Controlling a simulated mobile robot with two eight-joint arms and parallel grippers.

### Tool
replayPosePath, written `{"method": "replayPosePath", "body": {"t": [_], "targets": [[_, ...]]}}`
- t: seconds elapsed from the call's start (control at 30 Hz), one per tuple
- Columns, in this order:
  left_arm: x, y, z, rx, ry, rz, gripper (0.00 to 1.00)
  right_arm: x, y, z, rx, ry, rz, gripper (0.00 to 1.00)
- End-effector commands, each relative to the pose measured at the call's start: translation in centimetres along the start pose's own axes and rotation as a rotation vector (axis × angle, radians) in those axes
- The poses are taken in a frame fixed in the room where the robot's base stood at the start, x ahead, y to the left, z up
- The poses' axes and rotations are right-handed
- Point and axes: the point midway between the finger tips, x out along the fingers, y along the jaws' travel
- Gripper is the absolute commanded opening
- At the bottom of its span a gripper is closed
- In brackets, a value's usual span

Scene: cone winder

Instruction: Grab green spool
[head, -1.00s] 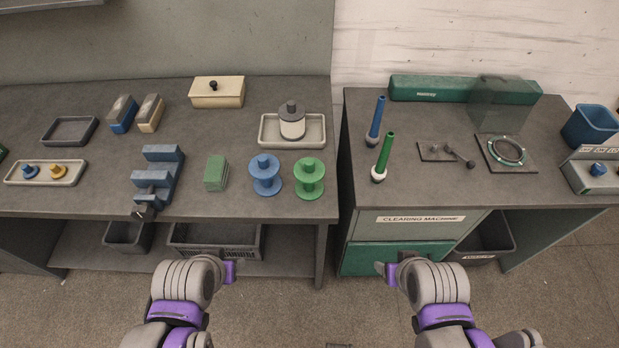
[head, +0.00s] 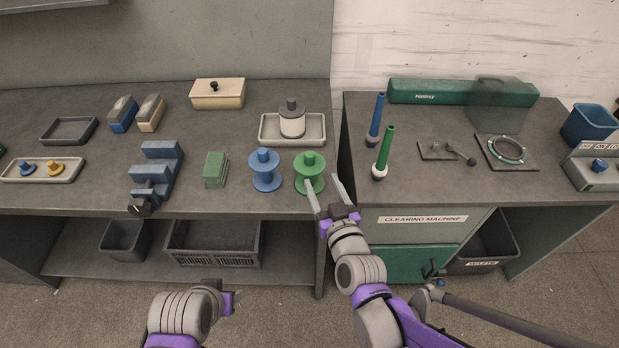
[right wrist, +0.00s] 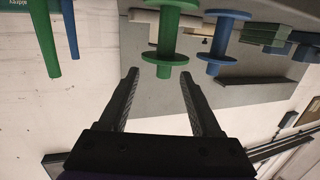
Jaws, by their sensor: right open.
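The green spool (head: 309,171) stands upright near the front right edge of the left table, just right of the blue spool (head: 265,170). My right gripper (head: 325,197) is open and empty, just in front of and slightly right of the green spool. In the right wrist view, which looks upside down, the green spool (right wrist: 168,35) is ahead of the spread fingers (right wrist: 158,88) and apart from them. The blue spool (right wrist: 224,40) is beside it there. My left gripper (head: 234,302) is low in front of the table; its jaws are too unclear to judge.
A tray (head: 275,139) with a white-and-grey container is behind the spools. A green block (head: 215,169) and a blue stepped stand (head: 158,170) are to their left. The clearing machine cabinet (head: 422,218) is at right, across a narrow gap, with blue and green rods on top.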

Motion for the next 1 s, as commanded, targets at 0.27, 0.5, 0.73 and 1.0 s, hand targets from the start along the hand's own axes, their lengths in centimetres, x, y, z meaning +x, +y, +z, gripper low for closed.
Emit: {"method": "replayPosePath", "body": {"t": [0.27, 0.5, 0.73, 1.0], "targets": [[0.4, 0.0, 0.2, 0.000, -0.001, 0.000, 0.50, 2.1, -0.6, -0.7, -0.001, 0.103, 0.024, 0.65], [0.2, 0.0, 0.1, 0.000, -0.001, 0.000, 0.50, 5.7, -0.5, -1.1, -0.002, 0.101, 0.024, 0.65], [0.1, 0.0, 0.0, 0.000, 0.000, 0.000, 0.50, 7.5, -0.6, -1.4, -0.001, 0.100, 0.023, 0.65], [-0.3, 0.0, -0.2, 0.000, 0.001, 0.000, 0.50, 11.2, -0.8, -2.0, 0.000, 0.100, 0.023, 0.65]]}}
